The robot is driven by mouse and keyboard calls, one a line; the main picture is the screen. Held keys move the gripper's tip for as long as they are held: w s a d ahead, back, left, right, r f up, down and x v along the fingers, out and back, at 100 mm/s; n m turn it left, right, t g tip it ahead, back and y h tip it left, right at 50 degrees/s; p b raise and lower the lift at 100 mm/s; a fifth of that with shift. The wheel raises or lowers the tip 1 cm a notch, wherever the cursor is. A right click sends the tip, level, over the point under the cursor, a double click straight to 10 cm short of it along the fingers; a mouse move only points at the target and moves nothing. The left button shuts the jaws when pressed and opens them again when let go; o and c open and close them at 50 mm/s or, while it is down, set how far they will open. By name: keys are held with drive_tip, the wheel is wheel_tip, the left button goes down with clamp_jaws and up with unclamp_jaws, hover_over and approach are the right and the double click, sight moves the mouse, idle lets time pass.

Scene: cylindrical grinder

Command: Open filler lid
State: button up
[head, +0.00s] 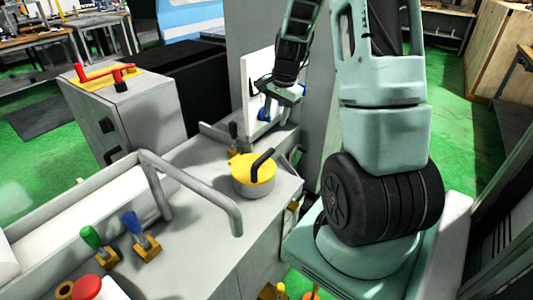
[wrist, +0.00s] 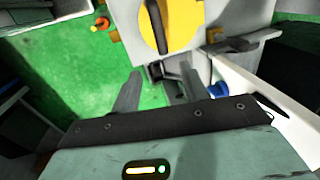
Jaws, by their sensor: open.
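The filler lid (head: 254,170) is a round yellow cap with a black bar handle. It lies flat on a short grey cylindrical filler on the machine's top, near its right edge. In the wrist view the yellow lid (wrist: 185,28) shows at the top, with its dark handle across it, beyond the fingertips. My gripper (head: 270,90) is above and behind the lid, in front of a white panel. In the wrist view my gripper (wrist: 157,82) is open, with nothing between its fingers, and is apart from the lid.
A bent grey rail (head: 190,180) rises left of the lid. Levers with a green knob (head: 90,236) and a blue knob (head: 131,223) stand at the front left. A red button (head: 87,287) is near the bottom edge. A grey cabinet (head: 133,122) stands behind left.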

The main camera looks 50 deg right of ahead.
sight(266, 153)
drive_tip(key=w+f, duration=0.1)
drive_tip(key=f, duration=0.4)
drive_tip(key=w+f+p, duration=0.1)
drive_tip(key=f, duration=0.4)
drive_tip(key=w+f, duration=0.1)
drive_tip(key=f, duration=0.5)
drive_tip(key=shift+w+a+p, duration=0.1)
drive_tip(key=shift+a+p, duration=0.1)
drive_tip(key=shift+p, duration=0.2)
clamp_jaws()
